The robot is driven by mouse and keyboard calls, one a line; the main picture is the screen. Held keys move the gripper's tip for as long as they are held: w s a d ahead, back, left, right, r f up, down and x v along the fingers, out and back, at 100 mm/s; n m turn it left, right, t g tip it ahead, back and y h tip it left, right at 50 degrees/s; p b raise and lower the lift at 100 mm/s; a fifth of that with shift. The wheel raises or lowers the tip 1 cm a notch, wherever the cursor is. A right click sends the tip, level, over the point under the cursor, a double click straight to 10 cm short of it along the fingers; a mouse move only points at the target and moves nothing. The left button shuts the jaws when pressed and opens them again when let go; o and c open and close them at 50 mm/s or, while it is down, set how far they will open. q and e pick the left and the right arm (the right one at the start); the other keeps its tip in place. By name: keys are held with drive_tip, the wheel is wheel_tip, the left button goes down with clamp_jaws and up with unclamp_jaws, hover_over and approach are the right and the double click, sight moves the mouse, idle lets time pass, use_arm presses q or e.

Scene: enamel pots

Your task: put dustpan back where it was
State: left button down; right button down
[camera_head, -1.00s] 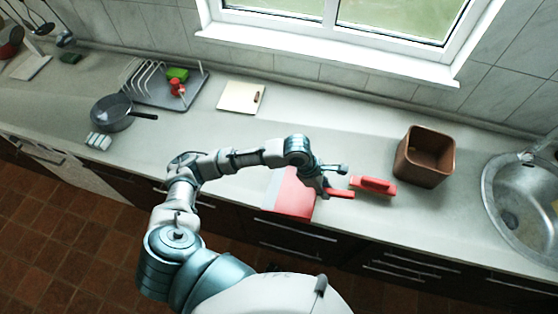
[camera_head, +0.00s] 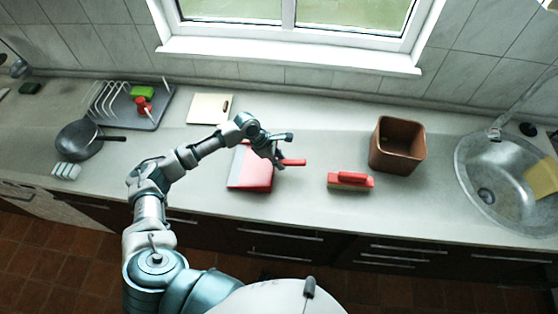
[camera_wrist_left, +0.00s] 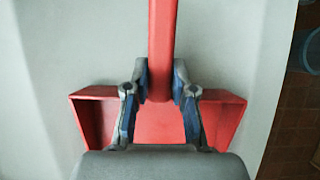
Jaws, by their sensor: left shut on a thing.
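The red dustpan (camera_head: 251,172) is over the pale counter, left of the red brush, with its handle pointing right. In the left wrist view its wide red pan (camera_wrist_left: 100,112) spans the lower middle and its handle runs up to the top edge. My left gripper (camera_head: 277,157) is shut on the dustpan's handle near the pan; in the left wrist view the two fingers (camera_wrist_left: 160,85) press on either side of the handle. I cannot tell whether the pan touches the counter. My right gripper is not in view.
The red brush (camera_head: 350,181) lies right of the dustpan. A brown square bin (camera_head: 398,145) stands behind it, and the sink (camera_head: 500,180) is at far right. A cutting board (camera_head: 210,108), dish rack (camera_head: 150,115) and dark pan (camera_head: 78,139) are at left.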

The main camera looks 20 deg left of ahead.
use_arm(q)
drive_tip(key=c, duration=1)
unclamp_jaws()
drive_tip(key=shift+a+f, duration=0.15)
drive_tip(key=shift+a, duration=0.35)
drive_tip(key=shift+d, duration=0.1)
drive_tip(key=v, duration=1.2)
drive_tip(key=shift+p, duration=0.3)
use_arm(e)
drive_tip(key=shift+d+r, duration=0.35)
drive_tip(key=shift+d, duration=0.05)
use_arm(q)
drive_tip(key=shift+d, duration=0.25)
